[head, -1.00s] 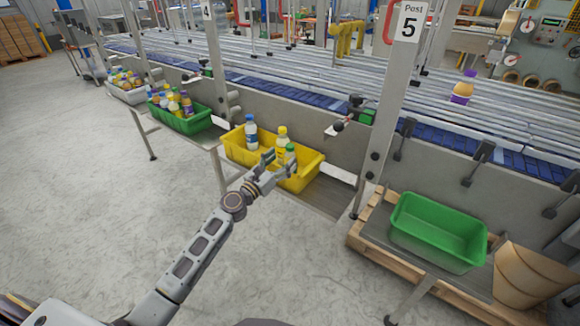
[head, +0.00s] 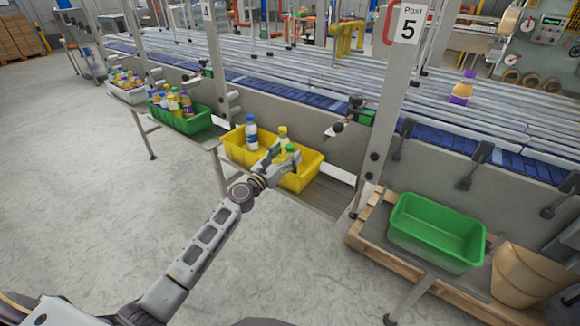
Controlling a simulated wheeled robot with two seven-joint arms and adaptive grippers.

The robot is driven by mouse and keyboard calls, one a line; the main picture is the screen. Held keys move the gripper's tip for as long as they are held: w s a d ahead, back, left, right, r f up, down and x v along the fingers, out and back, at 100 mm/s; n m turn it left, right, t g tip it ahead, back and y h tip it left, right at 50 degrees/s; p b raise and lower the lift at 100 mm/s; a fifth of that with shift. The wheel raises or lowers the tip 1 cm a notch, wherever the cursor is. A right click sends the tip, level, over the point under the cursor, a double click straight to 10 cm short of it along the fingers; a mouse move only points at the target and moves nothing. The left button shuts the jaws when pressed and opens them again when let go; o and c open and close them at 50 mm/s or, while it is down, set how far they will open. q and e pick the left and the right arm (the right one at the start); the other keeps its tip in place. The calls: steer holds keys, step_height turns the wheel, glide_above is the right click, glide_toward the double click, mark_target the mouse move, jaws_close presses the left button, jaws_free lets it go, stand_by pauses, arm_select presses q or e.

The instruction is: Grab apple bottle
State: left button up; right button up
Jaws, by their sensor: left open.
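A yellow crate (head: 235,146) below the conveyor holds a few bottles. A bottle with a green cap (head: 291,149) stands near its right end; I cannot read its label, and its lower body is largely hidden by my gripper. A yellow-capped bottle (head: 283,134) stands just behind it, partly hidden. A white bottle with a blue cap (head: 251,134) stands further left in the crate. My left gripper (head: 285,156) is open over the front of the crate, its fingers at the green-capped bottle. I cannot tell whether they touch it. My right gripper is not in view.
A green crate (head: 190,125) and a white crate (head: 128,96), both with bottles, stand further left. An empty green crate (head: 430,245) is at right, beyond a steel post (head: 385,120). An orange and purple bottle (head: 462,91) is on the conveyor (head: 300,90). The floor at left is clear.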

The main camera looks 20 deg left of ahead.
arm_select(q)
steer(key=shift+x, duration=1.1)
jaws_close()
